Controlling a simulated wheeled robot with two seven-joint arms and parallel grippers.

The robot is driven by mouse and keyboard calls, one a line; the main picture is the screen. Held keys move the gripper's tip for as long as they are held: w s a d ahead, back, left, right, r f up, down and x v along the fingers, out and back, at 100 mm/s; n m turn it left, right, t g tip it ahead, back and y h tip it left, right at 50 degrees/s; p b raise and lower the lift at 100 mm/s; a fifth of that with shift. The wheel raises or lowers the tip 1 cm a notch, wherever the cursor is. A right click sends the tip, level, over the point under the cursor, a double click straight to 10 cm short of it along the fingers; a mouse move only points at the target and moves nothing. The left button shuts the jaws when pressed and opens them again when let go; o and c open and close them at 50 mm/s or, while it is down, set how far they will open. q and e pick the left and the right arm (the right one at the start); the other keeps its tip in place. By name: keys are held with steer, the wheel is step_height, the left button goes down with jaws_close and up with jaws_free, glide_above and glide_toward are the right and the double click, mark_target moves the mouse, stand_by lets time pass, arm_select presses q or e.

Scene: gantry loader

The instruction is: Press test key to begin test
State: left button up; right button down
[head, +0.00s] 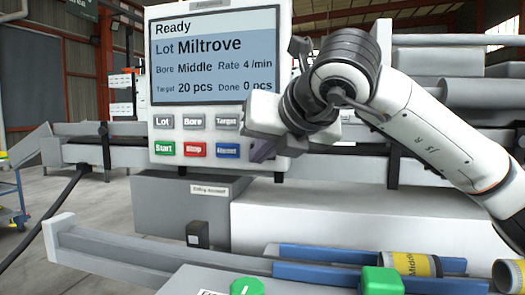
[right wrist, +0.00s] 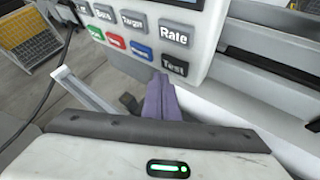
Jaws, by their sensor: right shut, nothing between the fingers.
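The control panel (head: 219,118) stands upright, with a lit screen (head: 215,55) reading Ready, Lot Miltrove, Bore Middle, Rate 4 /min, Target 20 pcs, Done 0 pcs. The dark test key (right wrist: 174,66) shows at the end of the lower key row in the right wrist view. My right gripper (head: 261,151) is shut and empty at the panel's lower right. In the right wrist view its purple fingertips (right wrist: 160,82) appear just below and left of the test key. I cannot tell whether they touch the panel. My left gripper is out of view.
Close by are the blue Reset key (head: 228,150), the red Stop key (head: 195,149) and the Rate key (right wrist: 173,33). A dark cable (head: 55,205) hangs at the left.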

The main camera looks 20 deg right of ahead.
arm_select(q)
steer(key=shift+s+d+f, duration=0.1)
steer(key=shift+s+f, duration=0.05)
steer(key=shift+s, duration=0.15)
arm_select(e)
steer(key=shift+w+d, duration=0.1)
steer(key=shift+w, duration=0.05)
stand_by(0.3)
stand_by(1.2)
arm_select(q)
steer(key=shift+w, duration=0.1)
arm_select(e)
steer(key=shift+w+d, duration=0.1)
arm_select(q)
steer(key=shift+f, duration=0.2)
arm_select(e)
steer(key=shift+w+d, duration=0.15)
steer(key=shift+w, duration=0.1)
